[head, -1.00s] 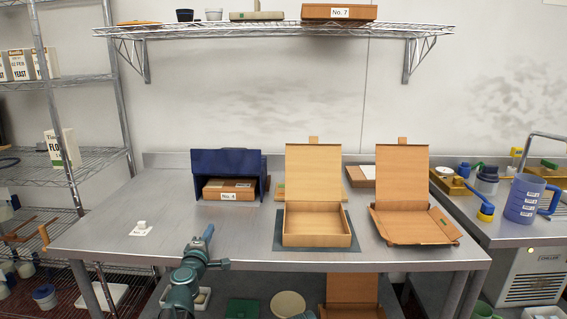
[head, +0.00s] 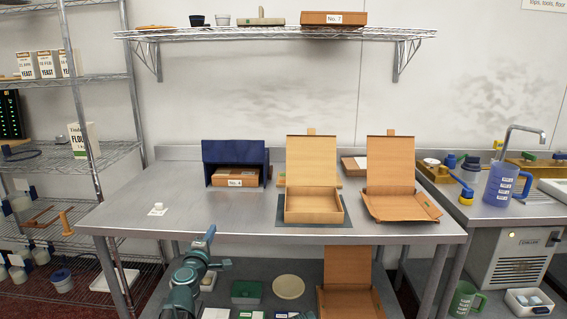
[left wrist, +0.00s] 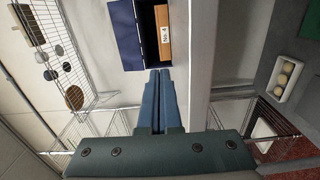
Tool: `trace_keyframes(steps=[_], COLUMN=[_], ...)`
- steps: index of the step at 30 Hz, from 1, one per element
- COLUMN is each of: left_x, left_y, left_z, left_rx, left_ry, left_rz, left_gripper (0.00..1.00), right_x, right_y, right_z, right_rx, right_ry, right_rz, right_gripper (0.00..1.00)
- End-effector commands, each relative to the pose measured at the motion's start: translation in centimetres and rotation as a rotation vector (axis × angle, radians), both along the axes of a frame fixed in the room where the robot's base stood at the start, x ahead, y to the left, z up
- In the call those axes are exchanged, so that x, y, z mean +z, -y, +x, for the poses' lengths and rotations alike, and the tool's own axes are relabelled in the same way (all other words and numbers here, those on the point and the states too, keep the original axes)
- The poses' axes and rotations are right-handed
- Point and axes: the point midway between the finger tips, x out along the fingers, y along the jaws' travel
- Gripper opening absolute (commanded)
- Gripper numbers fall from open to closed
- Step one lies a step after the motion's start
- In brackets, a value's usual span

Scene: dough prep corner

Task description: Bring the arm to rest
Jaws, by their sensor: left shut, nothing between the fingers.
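My left arm reaches in from the bottom of the head view. Its green and blue left gripper (head: 209,236) is in front of the table's front edge, apart from everything on it. In the left wrist view its two blue fingers (left wrist: 158,78) are shut together with nothing between them. My right gripper is in neither view.
The steel table (head: 150,193) holds a blue open-fronted box (head: 236,150) with a No. 4 case (head: 236,177) inside, and two open wooden boxes (head: 314,215) (head: 392,165). A wire rack (head: 95,165) stands left. The table's left part is mostly clear.

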Motion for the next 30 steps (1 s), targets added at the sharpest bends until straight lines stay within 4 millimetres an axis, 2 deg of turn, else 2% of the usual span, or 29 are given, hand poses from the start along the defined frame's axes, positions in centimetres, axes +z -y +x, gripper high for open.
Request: trace_keyframes(steps=[11, 17, 20, 23, 24, 26, 27, 30], left_x=[-1.0, -2.9, -4.5, -7.1, -8.5, -11.0, -12.7, -16.8], left_y=[6.0, 11.5, 14.9, 18.6, 20.2, 22.3, 23.2, 24.0], left_z=[-1.3, -3.4, -5.3, -8.2, -9.9, -12.9, -15.0, -20.5], left_rx=[-0.174, -0.347, -0.463, -0.616, -0.692, -0.814, -0.894, -1.077], left_ry=[-0.027, -0.068, -0.105, -0.164, -0.199, -0.264, -0.316, -0.467], left_rz=[0.148, 0.295, 0.396, 0.531, 0.599, 0.714, 0.793, 0.992], left_gripper=[0.0, 0.0, 0.0, 0.0, 0.0, 0.0, 0.0, 0.0], right_x=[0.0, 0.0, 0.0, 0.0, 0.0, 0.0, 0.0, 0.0], right_y=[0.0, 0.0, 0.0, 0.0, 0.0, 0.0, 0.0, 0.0], right_z=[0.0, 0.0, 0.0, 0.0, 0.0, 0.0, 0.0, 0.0], right_rx=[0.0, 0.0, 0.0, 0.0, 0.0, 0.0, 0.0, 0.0], right_ry=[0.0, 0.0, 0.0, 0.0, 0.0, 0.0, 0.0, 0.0], right_rz=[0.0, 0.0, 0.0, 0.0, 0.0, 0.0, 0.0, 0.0], right_gripper=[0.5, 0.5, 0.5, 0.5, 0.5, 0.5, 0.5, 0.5])
